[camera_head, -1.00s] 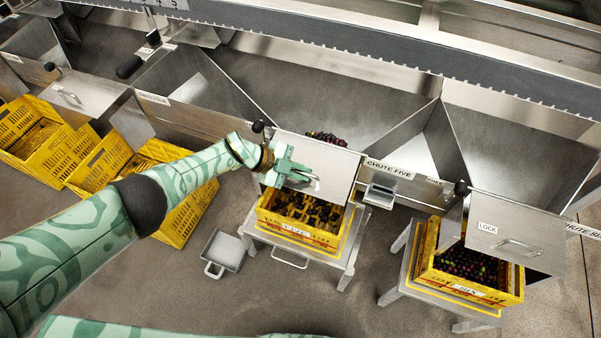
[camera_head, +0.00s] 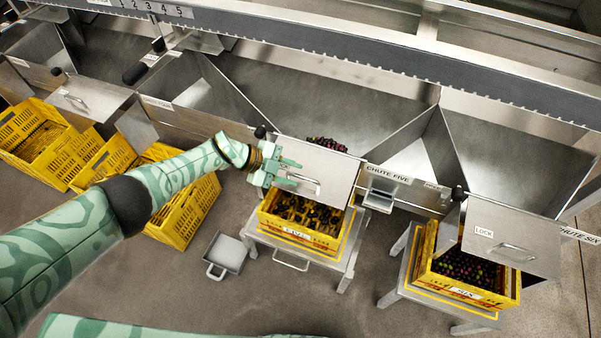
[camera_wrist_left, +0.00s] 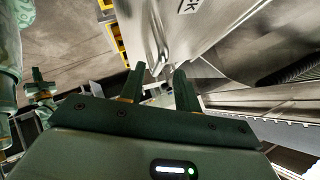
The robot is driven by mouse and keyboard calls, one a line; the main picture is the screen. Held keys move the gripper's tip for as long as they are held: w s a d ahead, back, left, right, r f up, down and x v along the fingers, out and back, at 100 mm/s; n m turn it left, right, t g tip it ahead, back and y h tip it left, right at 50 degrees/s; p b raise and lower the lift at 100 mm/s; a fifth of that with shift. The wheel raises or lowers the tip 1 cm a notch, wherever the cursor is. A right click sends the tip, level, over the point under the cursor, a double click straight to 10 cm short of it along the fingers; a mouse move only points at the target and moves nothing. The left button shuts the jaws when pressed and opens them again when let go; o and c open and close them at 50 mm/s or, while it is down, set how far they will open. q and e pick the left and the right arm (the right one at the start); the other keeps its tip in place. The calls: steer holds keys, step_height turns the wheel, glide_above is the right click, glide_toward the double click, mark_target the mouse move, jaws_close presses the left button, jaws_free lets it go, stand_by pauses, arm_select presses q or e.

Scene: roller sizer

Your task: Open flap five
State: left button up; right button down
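Flap five (camera_head: 335,172) is a flat steel plate hanging at the front of the chute labelled CHUTE FIVE. Its bar handle (camera_head: 309,184) is on the left half of the plate. Dark fruit shows behind its top edge. My left gripper (camera_head: 287,174) is at the left end of this handle; its fingers are apart. In the left wrist view my left gripper (camera_wrist_left: 160,84) is open, with the handle (camera_wrist_left: 157,66) just beyond the fingertips. I cannot tell if they touch. My right gripper (camera_wrist_left: 38,88) seems to show small at the left wrist view's edge.
Yellow crate five (camera_head: 311,240), holding some dark fruit, stands on a stand below the flap. A crate labelled SIX (camera_head: 465,290) stands to the right under another flap (camera_head: 512,238). A grey scoop-like pan (camera_head: 226,252) lies on the floor.

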arm_select(q)
steer(key=p+v, duration=0.4)
steer(key=v, duration=0.8)
steer(key=shift+s+a+r, duration=0.1)
steer(key=shift+a, duration=0.05)
steer(key=w+a+n+t+y, duration=0.3)
steer(key=w+a+n+t, duration=0.15)
steer(key=w+t, duration=0.45)
steer(key=s+a+f+n+g+y, duration=0.1)
steer(key=s+a+f+n+y, duration=0.1)
steer(key=s+f+n, duration=0.4)
steer(key=s+a+f+n+g+y, duration=0.1)
steer(key=s+a+f+y, duration=0.2)
steer(key=s+f, duration=0.6)
steer(key=s+a+f+n+g+y, duration=0.1)
steer(key=s+a+f+n+y, duration=0.1)
steer(key=s+f+n, duration=0.4)
steer(key=s+f+n+g, duration=0.1)
steer(key=s+f+g, duration=0.1)
steer(key=s, duration=1.1)
steer(key=s+d+f+n+g, duration=0.1)
steer(key=s+f, duration=0.4)
steer(key=s, duration=0.9)
steer(key=s+d+f+n+g, duration=0.1)
steer(key=s+f+g, duration=0.3)
steer(key=s, duration=0.9)
steer(key=shift+s, duration=0.4)
